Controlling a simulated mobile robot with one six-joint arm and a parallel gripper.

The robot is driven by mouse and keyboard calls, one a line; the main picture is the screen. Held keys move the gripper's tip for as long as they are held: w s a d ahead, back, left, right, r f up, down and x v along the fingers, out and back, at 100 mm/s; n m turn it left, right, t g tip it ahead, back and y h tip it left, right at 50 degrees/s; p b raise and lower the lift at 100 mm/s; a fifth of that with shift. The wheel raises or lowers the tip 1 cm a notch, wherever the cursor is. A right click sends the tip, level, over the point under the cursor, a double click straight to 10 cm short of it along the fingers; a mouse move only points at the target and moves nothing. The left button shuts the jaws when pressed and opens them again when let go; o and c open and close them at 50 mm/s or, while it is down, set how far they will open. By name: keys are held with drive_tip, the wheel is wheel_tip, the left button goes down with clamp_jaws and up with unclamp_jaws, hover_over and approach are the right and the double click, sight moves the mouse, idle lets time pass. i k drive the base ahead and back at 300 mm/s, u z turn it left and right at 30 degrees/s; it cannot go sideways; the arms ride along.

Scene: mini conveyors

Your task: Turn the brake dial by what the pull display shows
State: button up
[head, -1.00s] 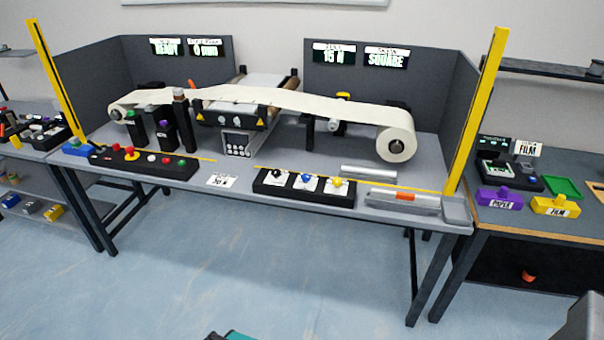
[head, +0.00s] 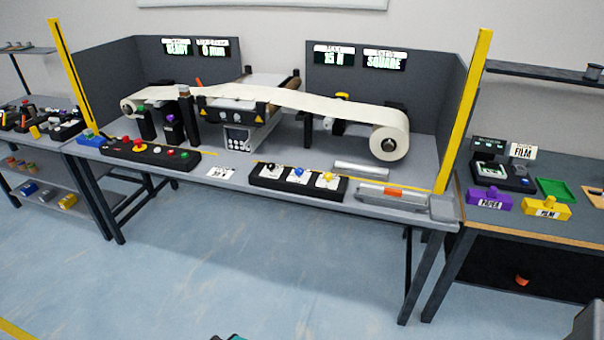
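The pull display (head: 333,58) is on the right part of the grey back panel and reads what looks like 15 N. A large cream roll (head: 390,140) sits at the right of the bench, its web running left over the machine. A small unit with a pale round knob (head: 328,123) stands left of the roll, partly behind the web; I cannot tell if this is the brake dial.
The bench (head: 225,185) carries a button box (head: 150,153), a three-knob box (head: 297,182) and metal bars (head: 392,196) along its front. Yellow posts (head: 463,110) stand at both ends. A side table with purple (head: 490,199) and yellow blocks is at right. Floor in front is clear.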

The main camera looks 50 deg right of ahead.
sight(299, 171)
drive_tip(key=u, duration=0.05)
drive_tip(key=k, duration=1.55)
drive_tip(key=z, duration=1)
drive_tip(key=i, duration=1.15)
